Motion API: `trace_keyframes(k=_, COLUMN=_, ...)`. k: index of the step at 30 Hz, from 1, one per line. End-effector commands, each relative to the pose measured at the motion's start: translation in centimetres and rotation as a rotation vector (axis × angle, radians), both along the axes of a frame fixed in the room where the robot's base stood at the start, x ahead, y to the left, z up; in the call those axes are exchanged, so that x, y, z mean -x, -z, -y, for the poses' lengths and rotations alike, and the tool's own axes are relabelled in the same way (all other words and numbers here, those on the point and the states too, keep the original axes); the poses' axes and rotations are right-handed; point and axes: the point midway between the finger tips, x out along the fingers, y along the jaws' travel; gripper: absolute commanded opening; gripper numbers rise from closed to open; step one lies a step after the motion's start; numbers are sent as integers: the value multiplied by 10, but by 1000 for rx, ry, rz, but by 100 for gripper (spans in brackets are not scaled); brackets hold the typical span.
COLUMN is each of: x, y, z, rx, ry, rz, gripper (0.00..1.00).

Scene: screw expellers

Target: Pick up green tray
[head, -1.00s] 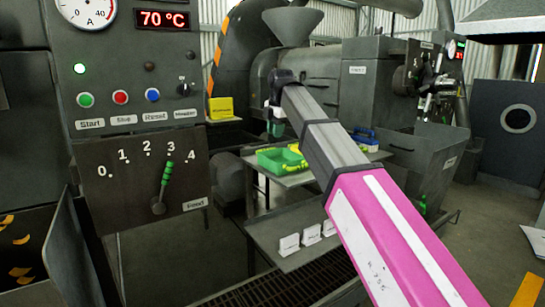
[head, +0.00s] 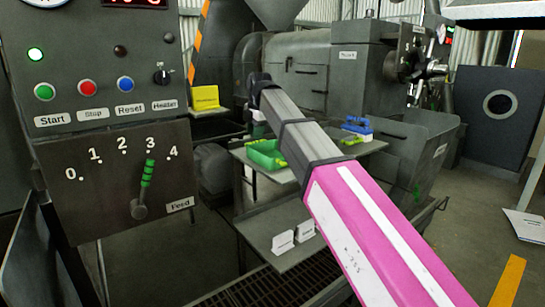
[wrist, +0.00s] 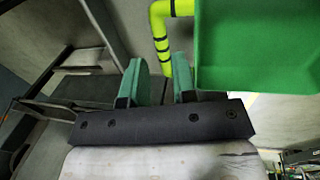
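The green tray (head: 265,154) rests on the grey shelf in the middle of the head view. In the wrist view the tray (wrist: 255,50) is large at the upper right. Its yellow-green handle with black bands (wrist: 160,42) runs down toward the gap between my fingers; I cannot tell whether it is inside the gap. My gripper (wrist: 159,72) is open, with two green fingers apart and nothing clearly held. In the head view my arm partly hides the gripper, which is above and behind the tray.
The grey shelf (head: 302,182) also has a blue item (head: 357,126) on it. White label cards (head: 282,242) stand on a lower shelf (head: 262,225). The control panel (head: 120,185) with its green lever is at the left. A large grey machine (head: 310,75) stands behind.

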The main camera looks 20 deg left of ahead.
Motion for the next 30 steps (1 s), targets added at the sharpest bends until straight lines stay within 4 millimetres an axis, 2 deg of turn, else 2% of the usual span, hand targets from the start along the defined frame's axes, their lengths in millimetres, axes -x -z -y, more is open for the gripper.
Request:
trace_keyframes(k=10, x=-4, y=43, z=-3, rx=0, ry=0, rz=0, gripper=26)
trace_keyframes(k=18, x=-5, y=47, z=-4, rx=0, ry=0, rz=0, gripper=26)
trace_keyframes(k=19, x=-5, y=47, z=-4, rx=0, ry=0, rz=0, gripper=19)
trace_keyframes(k=21, x=-5, y=47, z=-4, rx=0, ry=0, rz=0, gripper=0)
trace_keyframes(k=30, x=-5, y=47, z=-4, rx=0, ry=0, rz=0, gripper=0)
